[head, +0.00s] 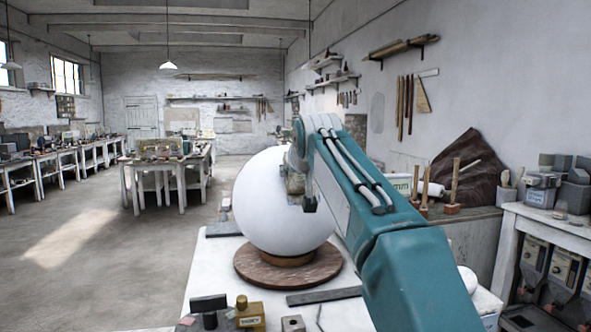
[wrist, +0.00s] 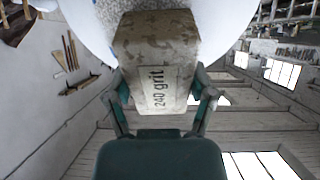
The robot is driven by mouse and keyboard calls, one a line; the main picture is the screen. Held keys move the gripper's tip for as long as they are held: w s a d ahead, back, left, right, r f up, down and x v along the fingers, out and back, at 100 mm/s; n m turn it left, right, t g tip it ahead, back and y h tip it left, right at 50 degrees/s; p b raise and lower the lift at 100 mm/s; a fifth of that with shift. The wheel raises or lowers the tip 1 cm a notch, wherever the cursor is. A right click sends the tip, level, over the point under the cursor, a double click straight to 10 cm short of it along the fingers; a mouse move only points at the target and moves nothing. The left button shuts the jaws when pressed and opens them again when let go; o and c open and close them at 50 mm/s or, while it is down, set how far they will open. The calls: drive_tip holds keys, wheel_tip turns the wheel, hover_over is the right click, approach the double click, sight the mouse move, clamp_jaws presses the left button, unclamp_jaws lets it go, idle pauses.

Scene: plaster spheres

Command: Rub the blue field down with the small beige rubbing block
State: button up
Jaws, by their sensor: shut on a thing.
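A large white plaster sphere (head: 268,212) sits on a round brown base (head: 258,270) on the white bench. My gripper (wrist: 165,92) is shut on a beige rubbing block (wrist: 150,42) marked "240 grit". The block's far end lies against the outline of the sphere (wrist: 215,22) in the wrist view; I cannot tell whether they touch. In the head view the block (head: 295,184) shows partly at the sphere's right side, behind my teal arm.
A dark flat bar (head: 324,296) lies on the bench in front of the base. A shelf with wooden tools and a dark cloth (head: 465,165) is to the right.

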sight(300, 192)
drive_tip(key=shift+s+d+f, duration=0.15)
drive_tip(key=shift+s, duration=0.4)
drive_tip(key=shift+s+d+f+t, duration=0.1)
drive_tip(key=shift+s+f+t, duration=0.3)
drive_tip(key=shift+f+t, duration=0.35)
drive_tip(key=shift+s+d+f+t, duration=0.1)
drive_tip(key=shift+s+f+t, duration=0.35)
drive_tip(key=shift+f, duration=0.5)
drive_tip(key=shift+w, duration=0.1)
drive_tip(key=shift+w+a+f, duration=0.1)
drive_tip(key=shift+w+f, duration=0.15)
drive_tip(key=shift+w, duration=0.3)
